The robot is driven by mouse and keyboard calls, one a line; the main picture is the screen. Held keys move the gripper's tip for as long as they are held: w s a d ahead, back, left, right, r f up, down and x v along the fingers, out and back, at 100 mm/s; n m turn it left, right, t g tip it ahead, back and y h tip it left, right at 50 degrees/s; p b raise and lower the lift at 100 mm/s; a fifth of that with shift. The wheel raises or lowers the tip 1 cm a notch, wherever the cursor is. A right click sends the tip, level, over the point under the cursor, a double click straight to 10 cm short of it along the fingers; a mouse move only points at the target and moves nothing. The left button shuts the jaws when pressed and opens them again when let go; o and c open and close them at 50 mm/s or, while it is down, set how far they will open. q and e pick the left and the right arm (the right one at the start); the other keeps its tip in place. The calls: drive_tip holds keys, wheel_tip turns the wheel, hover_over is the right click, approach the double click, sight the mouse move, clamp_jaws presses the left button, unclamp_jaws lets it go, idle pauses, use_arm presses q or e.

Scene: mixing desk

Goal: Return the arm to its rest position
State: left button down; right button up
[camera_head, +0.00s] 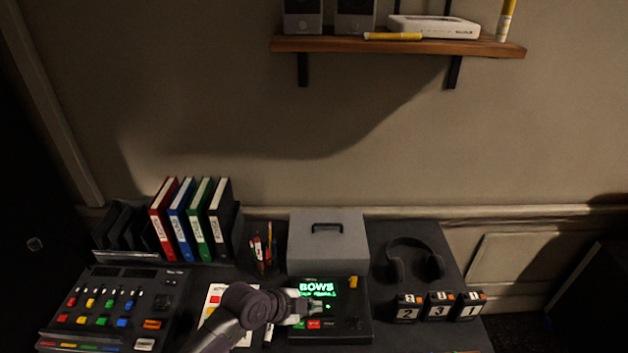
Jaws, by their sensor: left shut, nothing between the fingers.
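My left gripper (311,309) is shut and empty. It is at the front middle of the desk, over the left part of a small black device (351,325) with a lit green screen (318,288) reading "BOWS". I cannot tell whether the fingertips touch the device. My left arm (240,309) comes in from the bottom left and covers part of a white sheet with coloured marks (214,297). My right gripper is not in view.
A mixing console (120,300) lies at the left, with several binders (190,218) behind it. A pen holder (262,256), a grey box (327,243), headphones (414,258) and number blocks (438,307) stand on the desk. A shelf (398,47) hangs above.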

use_arm(q)
drive_tip(key=shift+s, duration=0.35)
drive_tip(key=s+a+r+n+g+y, duration=0.1)
drive_tip(key=s+a+n+y, duration=0.3)
drive_tip(key=s+a+n, duration=0.75)
drive_tip(key=s+a+r+n+g+y, duration=0.1)
drive_tip(key=s+a+r+n+y, duration=0.15)
drive_tip(key=s+a+n, duration=0.9)
drive_tip(key=s+d+f+m+g+b, duration=0.1)
drive_tip(key=s+d+f+m, duration=0.15)
drive_tip(key=f, duration=1.15)
drive_tip(key=s+d+f+m+b, duration=0.1)
drive_tip(key=s+f+m, duration=0.15)
drive_tip(key=f, duration=1.15)
drive_tip(key=s+a+f, duration=0.1)
drive_tip(key=s+f, duration=0.7)
drive_tip(key=f, duration=0.1)
drive_tip(key=s+a+f+g, duration=0.1)
drive_tip(key=s+a+f, duration=0.1)
drive_tip(key=s+f, duration=0.6)
drive_tip(key=shift+s+a+f+m+y+b, duration=0.15)
drive_tip(key=shift+a+f+m+y+b, duration=0.25)
drive_tip(key=shift+f, duration=0.3)
drive_tip(key=shift+d, duration=0.15)
